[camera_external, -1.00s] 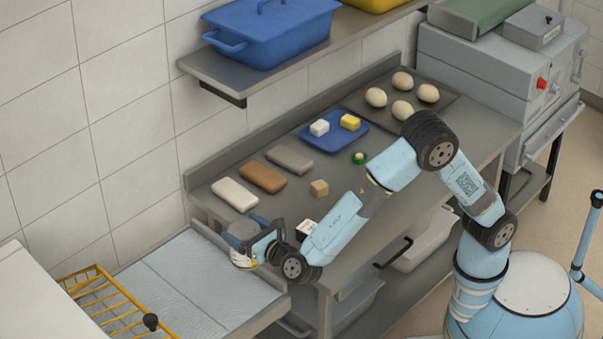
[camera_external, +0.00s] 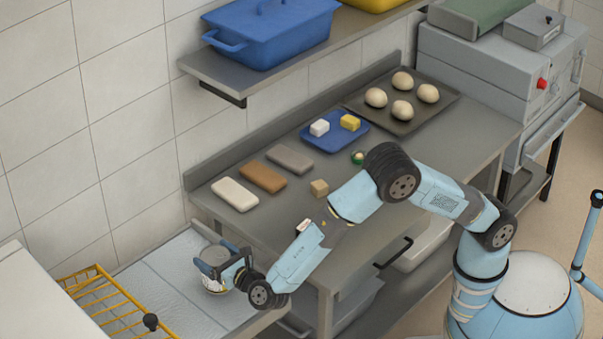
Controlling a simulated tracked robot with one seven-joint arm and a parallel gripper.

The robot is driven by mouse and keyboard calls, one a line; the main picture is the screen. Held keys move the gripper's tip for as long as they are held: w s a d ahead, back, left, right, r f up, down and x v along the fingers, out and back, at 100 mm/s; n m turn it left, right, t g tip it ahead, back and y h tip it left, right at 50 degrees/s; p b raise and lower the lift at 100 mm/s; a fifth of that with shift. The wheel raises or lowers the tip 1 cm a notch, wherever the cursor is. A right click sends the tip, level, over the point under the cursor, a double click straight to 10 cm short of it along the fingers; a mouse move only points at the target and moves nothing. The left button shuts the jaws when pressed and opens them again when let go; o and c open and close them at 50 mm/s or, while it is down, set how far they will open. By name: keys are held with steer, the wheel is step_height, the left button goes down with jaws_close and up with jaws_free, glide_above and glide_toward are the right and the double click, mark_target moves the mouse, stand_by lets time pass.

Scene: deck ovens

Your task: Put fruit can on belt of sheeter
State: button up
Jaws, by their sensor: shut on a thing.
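The fruit can (camera_external: 213,283), a short silver-topped can with a pale label, is at the sheeter belt. The sheeter belt (camera_external: 160,275) is the pale, flat surface at the lower left, beside the steel table. The can is upright over the belt's right part. I cannot tell for certain whether its base touches the belt.
A yellow wire guard (camera_external: 100,290) covers the belt's left part. The steel table (camera_external: 270,215) holds several coloured blocks, a blue tray (camera_external: 318,142) and a dough pan (camera_external: 385,118). A shelf with a blue bin (camera_external: 270,35) hangs above.

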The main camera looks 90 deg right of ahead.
steer(key=shift+f, duration=0.9)
steer(key=o, duration=1.7)
steer(key=shift+f, duration=0.1)
